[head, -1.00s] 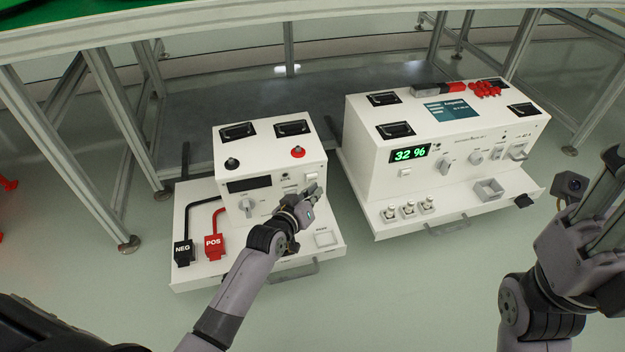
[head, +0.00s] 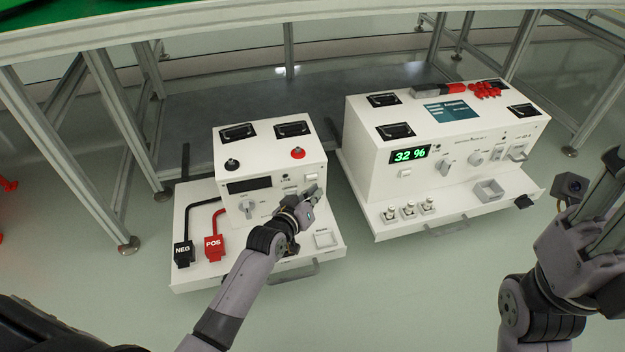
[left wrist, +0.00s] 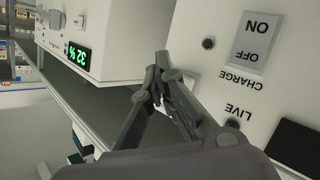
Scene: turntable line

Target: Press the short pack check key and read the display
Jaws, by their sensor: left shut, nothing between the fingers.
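The left white unit (head: 230,165) has a dark, blank display (head: 250,185) and a knob (head: 247,206) on its front. My left gripper (head: 314,192) is shut and empty at the right part of this front, just below a small pale key (head: 311,178). The left wrist view shows its closed fingertips (left wrist: 160,62) in front of the panel, beside a pale key (left wrist: 187,86) they partly cover. I cannot tell whether they touch it. The right unit's green display (head: 409,154) reads 32 %. My right gripper (head: 606,205) is at the right edge, partly cut off.
A red POS clamp (head: 214,247) and black NEG clamp (head: 183,252) sit on the left unit's ledge. The wrist view shows a CHARGE ON/OFF switch (left wrist: 250,42). The right unit (head: 365,165) stands close by, with a narrow gap between. Table legs (head: 108,150) stand behind.

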